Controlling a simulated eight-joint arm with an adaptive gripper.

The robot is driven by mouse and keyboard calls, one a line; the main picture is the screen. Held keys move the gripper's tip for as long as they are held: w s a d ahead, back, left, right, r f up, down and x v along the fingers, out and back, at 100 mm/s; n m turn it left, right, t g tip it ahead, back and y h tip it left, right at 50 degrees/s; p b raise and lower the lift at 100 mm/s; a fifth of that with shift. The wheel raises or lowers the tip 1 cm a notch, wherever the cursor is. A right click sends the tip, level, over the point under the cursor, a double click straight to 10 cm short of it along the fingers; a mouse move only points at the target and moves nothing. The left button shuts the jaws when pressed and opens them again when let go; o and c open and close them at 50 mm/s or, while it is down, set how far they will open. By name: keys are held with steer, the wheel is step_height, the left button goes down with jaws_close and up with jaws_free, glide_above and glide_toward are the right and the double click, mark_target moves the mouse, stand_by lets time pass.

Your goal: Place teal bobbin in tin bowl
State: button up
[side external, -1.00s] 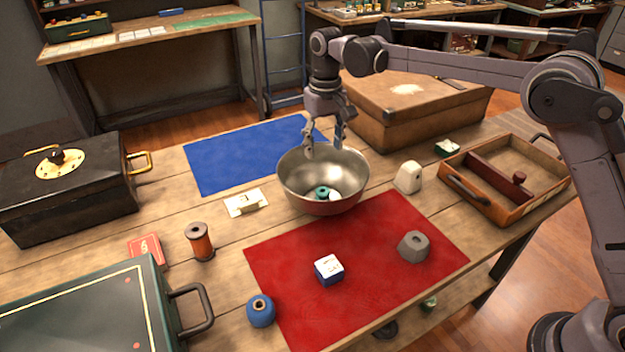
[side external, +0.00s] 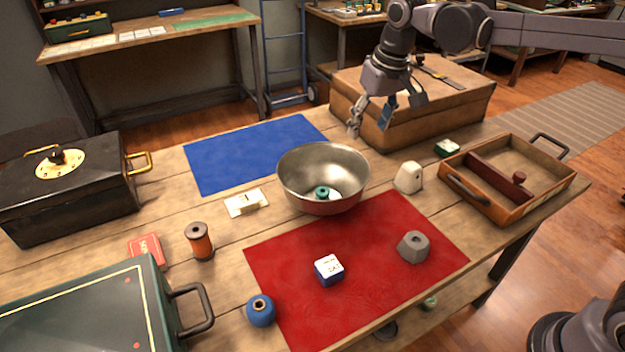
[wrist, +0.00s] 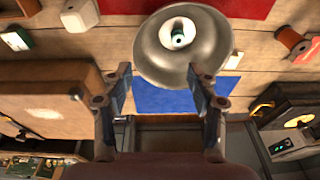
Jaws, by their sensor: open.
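The teal bobbin (side external: 322,192) lies inside the tin bowl (side external: 296,174), on its bottom, beside something white. The bowl stands on the wooden table between the blue mat and the red mat. In the wrist view the bobbin (wrist: 179,38) shows inside the bowl (wrist: 152,62), near its middle. My gripper (side external: 369,130) is open and empty, above and behind the bowl to the right, in front of the brown case. In the wrist view my gripper (wrist: 160,85) has its fingers spread apart with nothing between them, and the bowl lies beyond the fingertips.
The brown case (side external: 440,104) stands at the back right, close to my gripper. A divided wooden tray (side external: 500,208) is at the right. A white block (side external: 409,177) stands right of the bowl. The blue mat (side external: 240,155) is empty. The red mat (side external: 290,255) holds small blocks.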

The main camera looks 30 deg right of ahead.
steer(key=s+d+f+t, duration=0.2)
steer(key=s+d, duration=0.1)
steer(key=s, duration=0.7)
steer(key=s+d+f+t, duration=0.2)
steer(key=s+d+f, duration=0.1)
steer(key=s, duration=0.7)
steer(key=shift+s+d+f+t, duration=0.3)
steer(key=shift+d+t, duration=0.1)
steer(key=shift+d, duration=0.25)
